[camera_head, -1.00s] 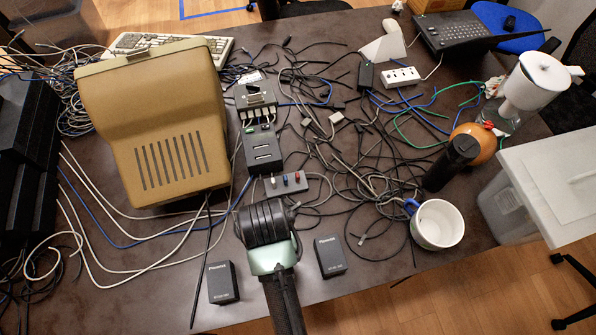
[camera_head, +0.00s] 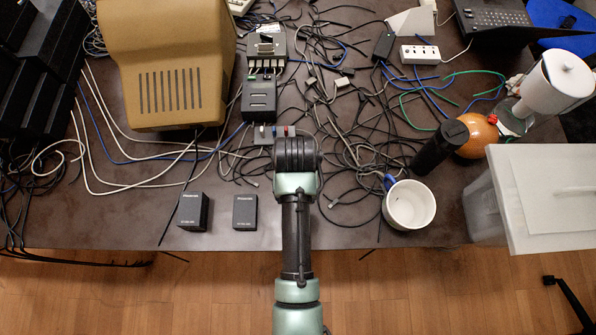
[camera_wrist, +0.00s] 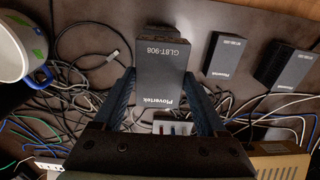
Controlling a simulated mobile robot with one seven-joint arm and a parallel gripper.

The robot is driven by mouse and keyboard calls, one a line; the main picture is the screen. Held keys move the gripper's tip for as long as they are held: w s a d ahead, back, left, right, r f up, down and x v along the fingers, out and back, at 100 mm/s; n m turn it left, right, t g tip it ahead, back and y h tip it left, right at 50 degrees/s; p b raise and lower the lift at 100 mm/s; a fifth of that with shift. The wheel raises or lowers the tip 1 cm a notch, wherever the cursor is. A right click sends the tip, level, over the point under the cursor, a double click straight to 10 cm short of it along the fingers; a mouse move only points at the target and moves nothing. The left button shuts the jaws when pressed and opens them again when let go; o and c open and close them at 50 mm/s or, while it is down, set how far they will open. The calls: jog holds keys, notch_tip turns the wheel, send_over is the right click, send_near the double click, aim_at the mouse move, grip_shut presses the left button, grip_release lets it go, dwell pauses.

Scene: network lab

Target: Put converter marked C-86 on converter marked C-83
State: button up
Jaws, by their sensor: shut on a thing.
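My gripper (camera_wrist: 163,108) has a dark box (camera_wrist: 162,82) between its blue fingers; its label seems to read "Plovertek GL8T-908". The head view shows the gripper's wrist (camera_head: 297,158), and my arm hides the held box there. I cannot tell whether the box is off the table. Two similar dark boxes stand apart at the table's front edge: one at left (camera_head: 193,211), one nearer my arm (camera_head: 245,212). They also show in the wrist view, the nearer (camera_wrist: 226,56) and the farther one (camera_wrist: 283,67). I read no C-86 or C-83 mark on any box.
Tangled cables (camera_head: 350,150) cover the table's middle. A white mug (camera_head: 409,205) and a black cylinder (camera_head: 440,147) stand right of my arm. A beige casing (camera_head: 168,80) stands at left. Bare tabletop (camera_head: 110,225) lies left of the boxes.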

jog(key=shift+f, duration=2)
jog(key=shift+d+f, duration=0.1)
jog(key=shift+f, duration=0.05)
jog(key=o, duration=1.6)
jog(key=shift+s, duration=0.1)
